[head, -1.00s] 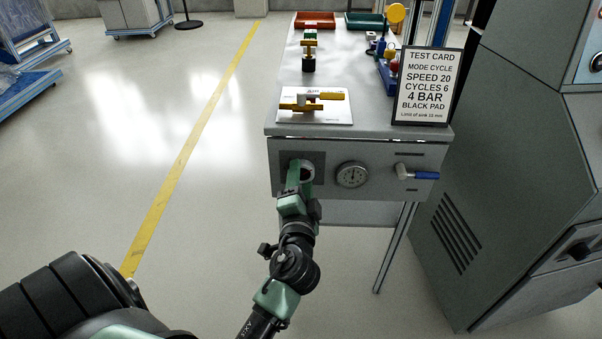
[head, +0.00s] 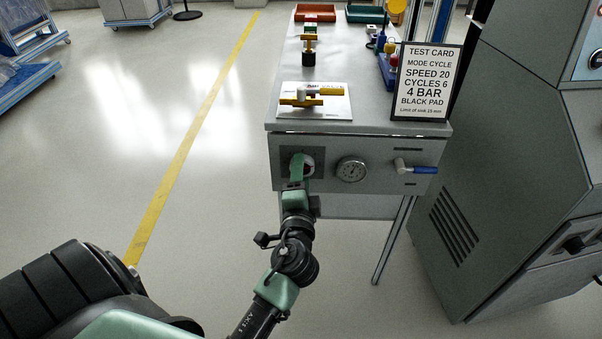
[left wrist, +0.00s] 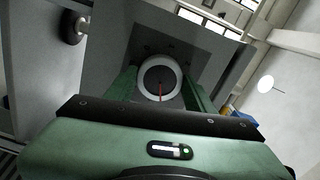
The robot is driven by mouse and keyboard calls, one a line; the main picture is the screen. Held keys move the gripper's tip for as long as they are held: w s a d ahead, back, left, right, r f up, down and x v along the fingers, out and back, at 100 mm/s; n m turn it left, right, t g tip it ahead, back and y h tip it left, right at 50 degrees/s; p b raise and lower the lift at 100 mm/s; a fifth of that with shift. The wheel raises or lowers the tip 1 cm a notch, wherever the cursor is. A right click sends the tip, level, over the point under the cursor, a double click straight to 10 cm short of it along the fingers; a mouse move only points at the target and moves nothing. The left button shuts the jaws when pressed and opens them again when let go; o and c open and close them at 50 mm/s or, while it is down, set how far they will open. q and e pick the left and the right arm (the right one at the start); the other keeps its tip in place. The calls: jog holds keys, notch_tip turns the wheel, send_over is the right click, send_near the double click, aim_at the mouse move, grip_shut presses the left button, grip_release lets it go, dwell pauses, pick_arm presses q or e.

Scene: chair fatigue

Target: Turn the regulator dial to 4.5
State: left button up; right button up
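The regulator dial (head: 309,165) is a round knob on the left of the bench's front panel, partly hidden by my gripper in the head view. In the left wrist view the dial (left wrist: 160,75) is a pale ring with a dark face and a red line pointing down in the picture. My left gripper (head: 301,164) is at the dial. In the left wrist view its green fingers (left wrist: 160,88) stand apart, one on each side of the dial; I cannot tell whether they touch it. A round gauge (head: 352,169) sits right of the dial; its reading is too small. My right gripper is not in view.
A blue-handled valve (head: 420,169) is on the panel's right.

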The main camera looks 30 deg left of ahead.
pick_arm(q)
jog(key=o, duration=0.3)
jog(key=shift+o, duration=0.2)
jog(key=shift+s+d, duration=0.1)
jog(key=b+v, duration=0.1)
jog(key=v, duration=0.6)
jog(key=shift+s+d, duration=0.2)
jog(key=shift+s, duration=0.05)
jog(key=shift+f, duration=0.1)
